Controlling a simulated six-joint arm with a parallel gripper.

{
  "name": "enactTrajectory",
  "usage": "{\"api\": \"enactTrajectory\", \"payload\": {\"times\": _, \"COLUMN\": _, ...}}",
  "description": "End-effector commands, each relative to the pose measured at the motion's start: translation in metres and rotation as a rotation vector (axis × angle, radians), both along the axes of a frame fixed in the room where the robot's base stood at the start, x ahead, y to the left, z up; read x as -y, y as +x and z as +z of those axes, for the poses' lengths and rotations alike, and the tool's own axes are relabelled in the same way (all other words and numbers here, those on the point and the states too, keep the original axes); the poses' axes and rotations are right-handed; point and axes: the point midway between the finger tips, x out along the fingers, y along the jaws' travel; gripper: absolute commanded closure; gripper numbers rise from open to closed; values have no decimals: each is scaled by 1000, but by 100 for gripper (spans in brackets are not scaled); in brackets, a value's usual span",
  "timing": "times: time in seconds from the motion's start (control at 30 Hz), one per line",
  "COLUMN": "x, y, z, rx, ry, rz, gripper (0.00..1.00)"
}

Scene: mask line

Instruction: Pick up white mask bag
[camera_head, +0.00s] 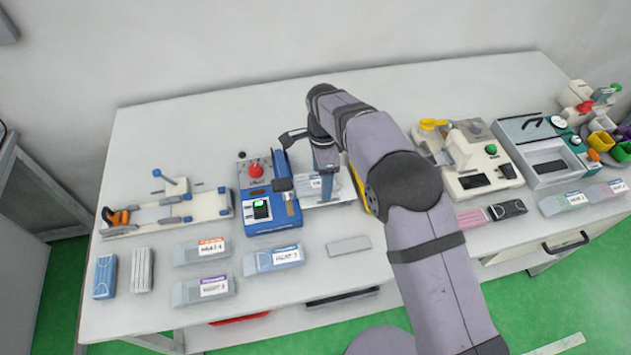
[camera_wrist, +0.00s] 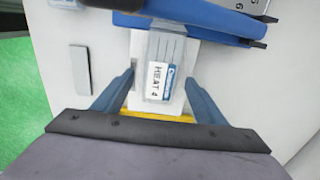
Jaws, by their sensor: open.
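A clear bag with pale grey-white contents and a white-and-blue label reading HEAT 4 (camera_wrist: 165,70) lies on a white plate (camera_wrist: 138,98) at the blue machine. In the head view the bag (camera_head: 318,183) is partly hidden by my gripper and arm. My gripper (camera_wrist: 160,80) is open, with one blue-grey finger on each side of the bag and plate in the wrist view. The fingers appear apart from the bag; their height above it is hard to tell. In the head view my gripper (camera_head: 308,160) is over the plate, beside the blue machine.
The blue machine (camera_head: 268,200) with a red button stands just left of the plate. Several labelled bags, including one (camera_head: 273,259), lie at the front left. A flat grey piece (camera_head: 348,245) lies in front. A cream machine (camera_head: 468,160) stands right of my arm.

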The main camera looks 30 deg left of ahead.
Motion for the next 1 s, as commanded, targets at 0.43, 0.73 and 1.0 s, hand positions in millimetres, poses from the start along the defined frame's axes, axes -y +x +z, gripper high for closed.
{"api": "enactTrajectory", "payload": {"times": 0.43, "x": 0, "y": 0, "z": 0, "rx": 0, "ry": 0, "rz": 0, "gripper": 78}}
{"api": "enactTrajectory", "payload": {"times": 0.73, "x": 0, "y": 0, "z": 1, "rx": 1, "ry": 1, "rz": 0, "gripper": 78}}
{"api": "enactTrajectory", "payload": {"times": 1.0, "x": -1, "y": 1, "z": 14, "rx": 3, "ry": 3, "rz": 0, "gripper": 78}}
